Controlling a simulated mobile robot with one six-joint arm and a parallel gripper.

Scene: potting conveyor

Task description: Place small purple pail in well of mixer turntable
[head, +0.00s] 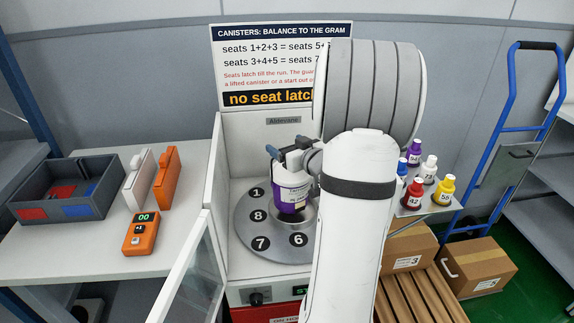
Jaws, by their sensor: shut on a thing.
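The small purple pail (291,204), with a pale label and whitish top, is in my gripper over the mixer turntable. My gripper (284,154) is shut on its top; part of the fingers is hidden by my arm. The mixer turntable (270,245) is a grey disc with black numbered spots; 1, 8, 7 and 6 show. The pail looks upright at the middle right of the disc, behind spot 6. I cannot tell whether its base touches the disc or sits in a well. My arm hides the disc's right side.
The mixer has white walls and an open clear door (190,270) at front left. A sign (265,62) stands behind. On the left bench are a grey tray (100,205) and an orange device (141,232). Several coloured bottles stand on a shelf at right, above cardboard boxes (478,262).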

